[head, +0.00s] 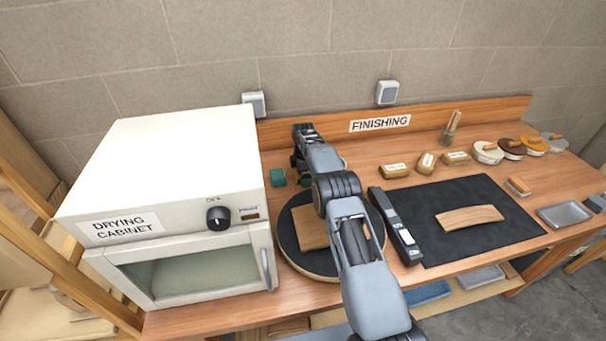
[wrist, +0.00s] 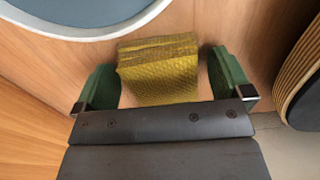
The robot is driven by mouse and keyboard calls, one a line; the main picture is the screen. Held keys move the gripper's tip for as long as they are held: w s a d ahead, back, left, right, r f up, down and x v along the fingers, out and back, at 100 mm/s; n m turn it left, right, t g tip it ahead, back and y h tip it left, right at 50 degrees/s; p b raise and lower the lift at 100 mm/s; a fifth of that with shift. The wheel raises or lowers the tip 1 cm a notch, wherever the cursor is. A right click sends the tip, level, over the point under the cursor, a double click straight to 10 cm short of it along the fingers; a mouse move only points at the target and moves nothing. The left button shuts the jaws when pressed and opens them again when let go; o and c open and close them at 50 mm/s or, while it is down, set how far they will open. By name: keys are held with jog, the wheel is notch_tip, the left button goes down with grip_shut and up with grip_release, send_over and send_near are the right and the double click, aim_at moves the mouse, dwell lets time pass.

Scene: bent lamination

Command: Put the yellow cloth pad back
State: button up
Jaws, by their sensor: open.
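The yellow cloth pad (wrist: 160,75) is a block with a woven, scaly texture, lying on the wooden surface in the wrist view. My gripper (wrist: 165,85) is open, with one green finger on each side of the pad. A narrow gap shows on the pad's right; on the left I cannot tell whether finger and pad touch. The pad's near end is close to the dark gripper body. In the head view my arm reaches over the bench toward the back, left of the middle, and mostly hides the pad.
A white drying cabinet (head: 170,170) stands left of my arm. A round dark turntable (head: 289,240) holding a wooden piece lies under my arm. A black mat (head: 470,190) with a curved wooden piece (head: 470,217) lies to the right. Labelled blocks (head: 395,170) and round lids (head: 488,152) line the back.

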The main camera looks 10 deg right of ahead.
jog(key=s+r+m+t+p, duration=0.1)
jog(key=s+r+m, duration=0.2)
jog(key=r, duration=1.8)
jog(key=s+r+m+t, duration=0.1)
jog(key=s+r+m, duration=0.4)
jog(key=s+r, duration=0.4)
jog(key=s+f+m+t, duration=0.1)
jog(key=s+f+m, duration=0.1)
jog(key=s, duration=0.7)
jog(key=s+f+m+t, duration=0.1)
jog(key=s+m, duration=0.3)
jog(key=s, duration=0.5)
jog(key=s+f+m, duration=0.4)
jog(key=s, duration=0.6)
jog(key=shift+a+t, duration=0.15)
jog(key=shift+t, duration=0.25)
